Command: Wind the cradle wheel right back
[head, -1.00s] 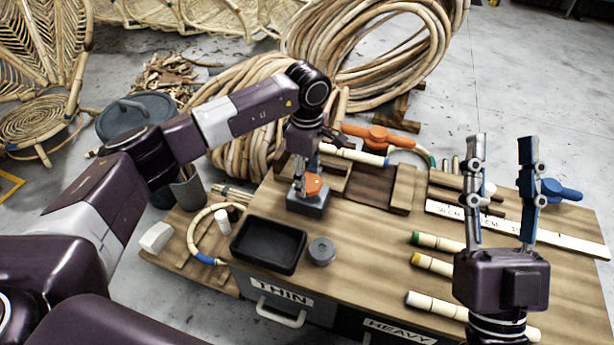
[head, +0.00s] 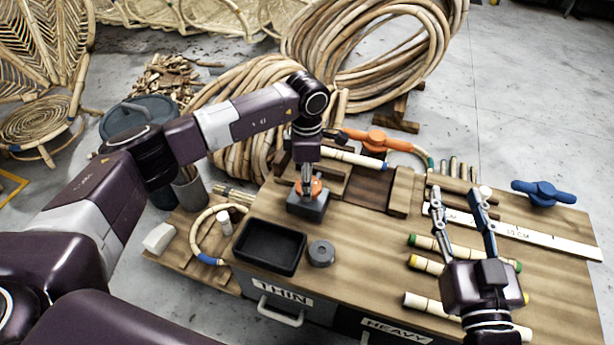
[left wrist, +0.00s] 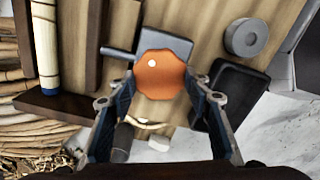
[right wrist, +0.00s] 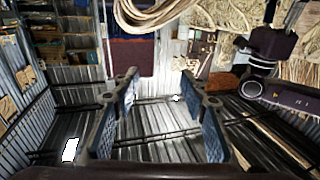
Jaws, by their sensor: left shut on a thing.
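The orange wheel (head: 312,187), eight-sided with a pale dot, sits on a grey block (head: 307,208) on the wooden bench, in front of the wooden cradle (head: 372,186). My left gripper (head: 305,190) points down at it and is shut on it. In the left wrist view the wheel (left wrist: 161,75) lies between the two fingertips (left wrist: 158,92), its face and dot in plain sight. My right gripper (head: 458,202) is raised over the right part of the bench, open and empty. Its fingers also stand apart in the right wrist view (right wrist: 158,90).
A black tray (head: 268,248) and a grey puck (head: 321,254) lie near the front edge. An orange handle (head: 374,140) is behind the cradle. A white ruler (head: 530,238), rattan pieces (head: 425,302) and a blue handle (head: 543,193) are at right.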

